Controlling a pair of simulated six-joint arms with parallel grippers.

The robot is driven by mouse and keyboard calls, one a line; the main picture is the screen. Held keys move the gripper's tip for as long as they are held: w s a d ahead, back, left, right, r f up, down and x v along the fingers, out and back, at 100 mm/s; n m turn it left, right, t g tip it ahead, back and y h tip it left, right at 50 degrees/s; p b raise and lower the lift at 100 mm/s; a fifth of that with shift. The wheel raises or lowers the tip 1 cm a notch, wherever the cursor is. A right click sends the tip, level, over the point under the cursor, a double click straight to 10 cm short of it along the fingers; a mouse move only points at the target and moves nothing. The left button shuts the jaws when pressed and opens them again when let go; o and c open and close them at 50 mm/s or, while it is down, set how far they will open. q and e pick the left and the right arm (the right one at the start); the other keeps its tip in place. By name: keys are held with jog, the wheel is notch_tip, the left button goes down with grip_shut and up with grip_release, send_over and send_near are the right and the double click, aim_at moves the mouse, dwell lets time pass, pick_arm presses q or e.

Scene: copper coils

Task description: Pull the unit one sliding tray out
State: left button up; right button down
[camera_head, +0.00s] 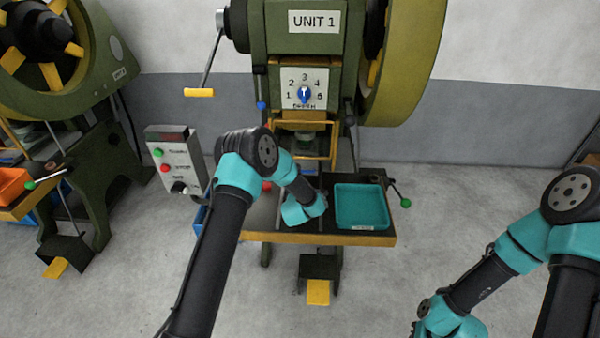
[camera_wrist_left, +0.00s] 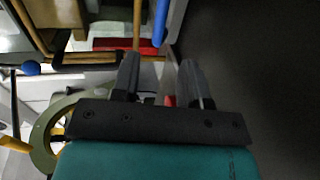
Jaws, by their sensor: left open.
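The green press marked UNIT 1 (camera_head: 313,22) stands at the back centre, with a yellow-framed work opening (camera_head: 322,156) above its table (camera_head: 300,238). My left arm reaches over the table, and its wrist hides much of the area in front of the opening. The left gripper's fingers are hidden in the head view. In the left wrist view the left gripper (camera_wrist_left: 158,68) is open, with a small red part (camera_wrist_left: 169,101) showing between its fingers. I cannot tell whether they touch it. The sliding tray cannot be made out clearly. My right arm is at lower right; its fingers are out of view.
A teal bin (camera_head: 361,207) stands on the table's right side, beside a green-knobbed lever (camera_head: 405,202). A control box (camera_head: 176,160) with green and red buttons is on the left. Yellow bars (camera_wrist_left: 85,58) and a blue rod (camera_wrist_left: 160,22) lie beyond the left fingers.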

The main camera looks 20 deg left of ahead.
pick_arm(q)
jog(key=x, duration=1)
jog(key=shift+w, duration=0.35)
jog(key=shift+c, duration=0.4)
grip_shut()
